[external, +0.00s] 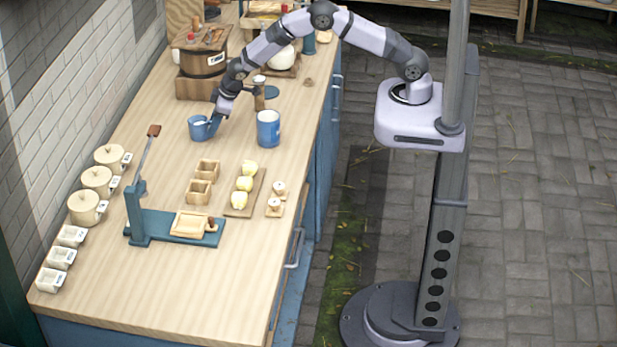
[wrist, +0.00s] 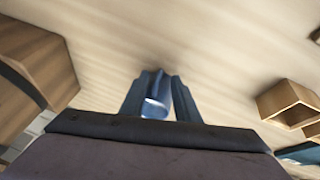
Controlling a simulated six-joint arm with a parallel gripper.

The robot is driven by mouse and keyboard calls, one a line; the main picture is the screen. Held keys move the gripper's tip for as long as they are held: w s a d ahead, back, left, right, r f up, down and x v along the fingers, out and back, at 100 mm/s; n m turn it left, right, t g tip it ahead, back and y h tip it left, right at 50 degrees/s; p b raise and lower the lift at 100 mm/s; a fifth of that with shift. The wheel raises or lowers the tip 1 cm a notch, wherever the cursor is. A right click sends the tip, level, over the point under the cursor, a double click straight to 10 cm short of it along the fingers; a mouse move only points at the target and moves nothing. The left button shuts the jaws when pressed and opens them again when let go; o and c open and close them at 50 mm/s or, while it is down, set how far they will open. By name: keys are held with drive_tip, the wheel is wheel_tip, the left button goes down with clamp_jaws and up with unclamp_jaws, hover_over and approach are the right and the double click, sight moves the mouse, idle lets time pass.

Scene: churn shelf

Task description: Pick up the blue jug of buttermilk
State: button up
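A small blue jug (external: 199,128) with a pale inside is at the back left of the wooden counter. My gripper (external: 217,117) is at its right side, pointing down. In the wrist view a blue piece of the jug (wrist: 157,106) shows between my two dark fingers (wrist: 160,98), which seem to press on it from both sides. I cannot tell whether the jug rests on the counter or is slightly raised. A larger blue vessel (external: 268,130) with white contents stands upright to the right, apart from my gripper.
A wooden churn (external: 203,65) stands behind the jug. Lidded pots (external: 87,208) line the wall. Counter around the jug's left is clear.

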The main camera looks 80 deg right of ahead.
clamp_jaws()
drive_tip(key=shift+r, duration=0.2)
wheel_tip(320, 180, up, 10)
drive_tip(key=b, duration=0.3)
drive_tip(key=shift+f, duration=0.25)
idle(0.6)
drive_tip(key=shift+w+r, duration=0.1)
idle(0.4)
drive_tip(key=shift+a, duration=0.15)
idle(2.6)
